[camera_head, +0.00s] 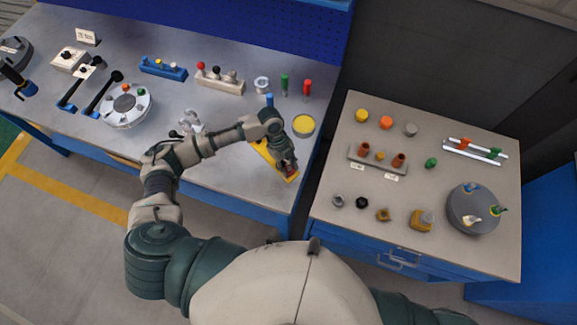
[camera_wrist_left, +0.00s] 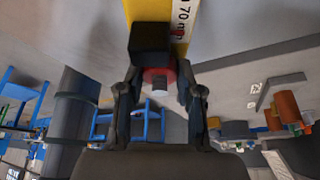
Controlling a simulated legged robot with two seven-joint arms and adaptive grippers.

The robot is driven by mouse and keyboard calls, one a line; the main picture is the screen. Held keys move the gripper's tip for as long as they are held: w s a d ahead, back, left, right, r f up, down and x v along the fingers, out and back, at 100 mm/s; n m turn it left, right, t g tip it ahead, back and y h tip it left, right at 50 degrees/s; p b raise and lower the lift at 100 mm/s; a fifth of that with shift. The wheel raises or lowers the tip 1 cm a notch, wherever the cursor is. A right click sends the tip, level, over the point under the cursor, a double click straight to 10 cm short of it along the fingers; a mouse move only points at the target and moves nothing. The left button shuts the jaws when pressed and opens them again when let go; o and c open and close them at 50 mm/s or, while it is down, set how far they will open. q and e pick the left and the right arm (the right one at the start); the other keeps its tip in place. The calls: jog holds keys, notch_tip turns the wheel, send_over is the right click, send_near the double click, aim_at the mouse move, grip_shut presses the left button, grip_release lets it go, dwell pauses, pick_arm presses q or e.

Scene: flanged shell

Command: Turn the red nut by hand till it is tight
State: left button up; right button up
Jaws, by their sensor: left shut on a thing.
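The red nut (camera_wrist_left: 147,73) shows in the left wrist view as a red ring around a grey threaded bolt end (camera_wrist_left: 159,88). A black block (camera_wrist_left: 151,44) sits right beside it on a yellow bar (camera_wrist_left: 137,9), which has a white "70 mm" label. In the head view the yellow bar (camera_head: 261,149) lies at the front right edge of the left bench. My left gripper (camera_head: 288,166) is over the bar's near end. It also shows in the wrist view (camera_wrist_left: 159,82), with its fingers on either side of the nut, shut on it. In the head view the gripper mostly hides the nut. My right gripper is out of view.
A grey clamp-like part (camera_head: 190,122) is left of my forearm. The right-hand bench (camera_head: 340,150) holds several small parts and a dark round disc (camera_head: 473,210). A gap separates the two benches.

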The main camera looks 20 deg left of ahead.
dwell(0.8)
pick_arm(q)
jog(key=o, duration=1.2)
jog(key=shift+c, duration=0.2)
jog(key=v, duration=1.2)
jog(key=shift+w, duration=0.1)
